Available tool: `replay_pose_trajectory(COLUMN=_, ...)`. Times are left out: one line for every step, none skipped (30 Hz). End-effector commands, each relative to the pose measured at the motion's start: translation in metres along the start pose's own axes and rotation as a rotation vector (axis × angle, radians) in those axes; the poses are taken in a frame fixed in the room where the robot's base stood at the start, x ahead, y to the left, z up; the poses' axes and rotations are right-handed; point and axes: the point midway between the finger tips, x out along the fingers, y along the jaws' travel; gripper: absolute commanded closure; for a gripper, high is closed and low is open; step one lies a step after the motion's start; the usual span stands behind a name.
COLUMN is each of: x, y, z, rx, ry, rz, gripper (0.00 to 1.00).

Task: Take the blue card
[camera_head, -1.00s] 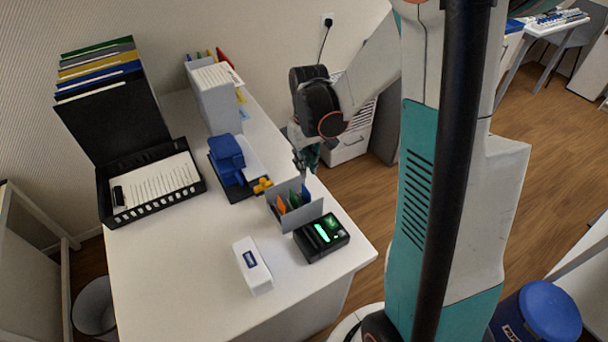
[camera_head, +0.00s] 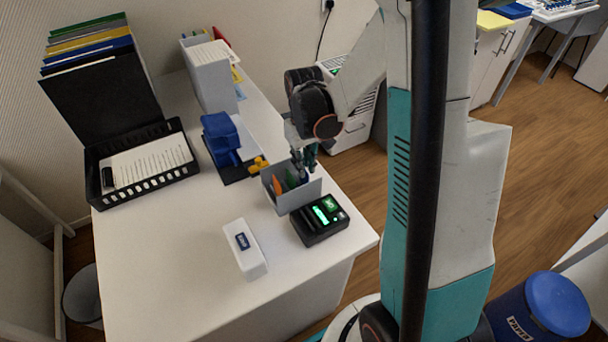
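A small grey holder (camera_head: 299,196) stands on the white desk with upright cards in it. An orange card (camera_head: 276,187) is at its left and a green card (camera_head: 291,179) in the middle. A little blue shows at the right, below my fingers; this is the blue card (camera_head: 304,177), mostly hidden. My gripper (camera_head: 303,169) points down over the right part of the holder, at the blue card's top. The fingers are small and dark here, so I cannot tell whether they are open or touch the card.
A black card terminal (camera_head: 320,220) with a green screen stands just in front of the holder. A white box (camera_head: 244,249) lies left of it. A blue-and-black device (camera_head: 226,146) and a yellow item (camera_head: 258,164) are behind left. The front left desk (camera_head: 160,270) is clear.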

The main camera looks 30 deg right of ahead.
Motion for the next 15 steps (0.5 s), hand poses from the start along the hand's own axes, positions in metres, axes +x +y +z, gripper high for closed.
replay_pose_trajectory(x=0.0089, y=0.0000, z=-0.0001, rx=0.000, ry=0.000, rz=0.000, gripper=0.85)
replay_pose_trajectory(x=0.0109, y=0.0001, z=-0.0002, rx=0.000, ry=0.000, rz=0.000, gripper=0.85)
replay_pose_trajectory(x=0.0128, y=0.0001, z=-0.0002, rx=0.000, ry=0.000, rz=0.000, gripper=0.85)
replay_pose_trajectory(x=0.0139, y=0.0001, z=-0.0003, rx=0.000, ry=0.000, rz=0.000, gripper=0.85)
replay_pose_trajectory(x=0.0145, y=0.0001, z=-0.0003, rx=0.000, ry=0.000, rz=0.000, gripper=0.85)
replay_pose_trajectory(x=0.0150, y=0.0001, z=-0.0003, rx=0.000, ry=0.000, rz=0.000, gripper=0.85)
replay_pose_trajectory(x=0.0150, y=0.0001, z=-0.0003, rx=0.000, ry=0.000, rz=0.000, gripper=0.85)
replay_pose_trajectory(x=0.0149, y=0.0001, z=-0.0003, rx=0.000, ry=0.000, rz=0.000, gripper=0.85)
replay_pose_trajectory(x=0.0145, y=0.0001, z=-0.0003, rx=0.000, ry=0.000, rz=0.000, gripper=0.85)
replay_pose_trajectory(x=0.0143, y=0.0001, z=-0.0003, rx=0.000, ry=0.000, rz=0.000, gripper=0.85)
replay_pose_trajectory(x=0.0141, y=0.0001, z=-0.0003, rx=0.000, ry=0.000, rz=0.000, gripper=0.85)
replay_pose_trajectory(x=0.0140, y=0.0001, z=-0.0003, rx=0.000, ry=0.000, rz=0.000, gripper=0.85)
replay_pose_trajectory(x=0.0139, y=0.0001, z=-0.0003, rx=0.000, ry=0.000, rz=0.000, gripper=0.85)
replay_pose_trajectory(x=0.0139, y=0.0001, z=-0.0003, rx=0.000, ry=0.000, rz=0.000, gripper=0.87)
replay_pose_trajectory(x=0.0139, y=0.0001, z=-0.0003, rx=0.000, ry=0.000, rz=0.000, gripper=0.92)
